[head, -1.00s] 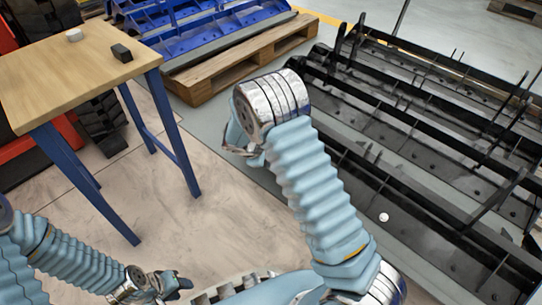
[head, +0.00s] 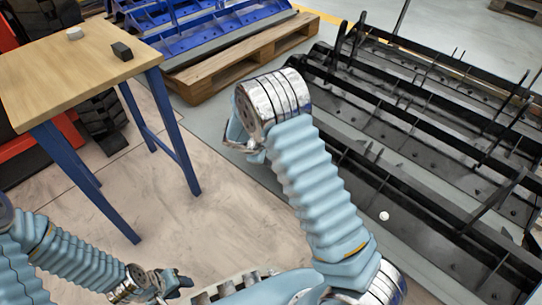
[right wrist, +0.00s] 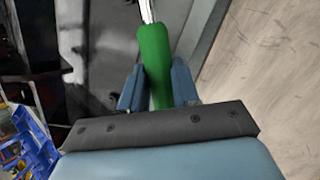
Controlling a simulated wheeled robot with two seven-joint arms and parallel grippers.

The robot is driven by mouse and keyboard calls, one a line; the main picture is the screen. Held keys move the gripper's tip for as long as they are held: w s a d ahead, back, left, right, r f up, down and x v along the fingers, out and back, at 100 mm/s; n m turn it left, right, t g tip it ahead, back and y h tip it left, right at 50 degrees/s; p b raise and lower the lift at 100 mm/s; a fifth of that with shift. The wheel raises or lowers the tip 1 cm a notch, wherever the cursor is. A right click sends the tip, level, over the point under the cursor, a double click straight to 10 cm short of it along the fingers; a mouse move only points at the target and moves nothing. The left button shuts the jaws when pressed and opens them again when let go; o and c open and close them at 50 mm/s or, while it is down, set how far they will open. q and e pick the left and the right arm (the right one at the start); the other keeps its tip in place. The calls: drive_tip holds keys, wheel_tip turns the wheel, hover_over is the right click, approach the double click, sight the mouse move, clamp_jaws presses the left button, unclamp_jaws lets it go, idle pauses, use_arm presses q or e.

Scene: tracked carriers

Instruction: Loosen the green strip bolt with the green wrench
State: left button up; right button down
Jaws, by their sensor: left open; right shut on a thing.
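The green wrench (right wrist: 154,68) shows in the right wrist view, with its green handle between the two blue-grey fingers of my right gripper (right wrist: 158,88) and its silver shaft running out at the top edge. The shaft's far end is out of the picture. My right gripper is shut on the handle. In the head view, my right wrist hides most of that gripper, and I cannot make out the wrench there. My left gripper (head: 176,284) is open and empty, low at the bottom left over the floor. I cannot make out the green strip bolt in either view.
Black metal frames (head: 400,150) with upright ribs fill the right side; a small white round thing (head: 384,216) shows there. A wooden table (head: 70,75) with a dark block (head: 122,51) and a pale block (head: 74,33) stands left. Blue frames sit on a pallet (head: 225,68) behind.

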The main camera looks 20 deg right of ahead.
drive_tip(key=shift+r, duration=0.15)
drive_tip(key=shift+s+a+r+p, duration=0.1)
drive_tip(key=shift+a+r+p, duration=0.2)
drive_tip(key=shift+r+p, duration=0.4)
drive_tip(key=shift+s+a+r+p, duration=0.1)
drive_tip(key=shift+a+r+p, duration=0.25)
drive_tip(key=shift+r, duration=0.55)
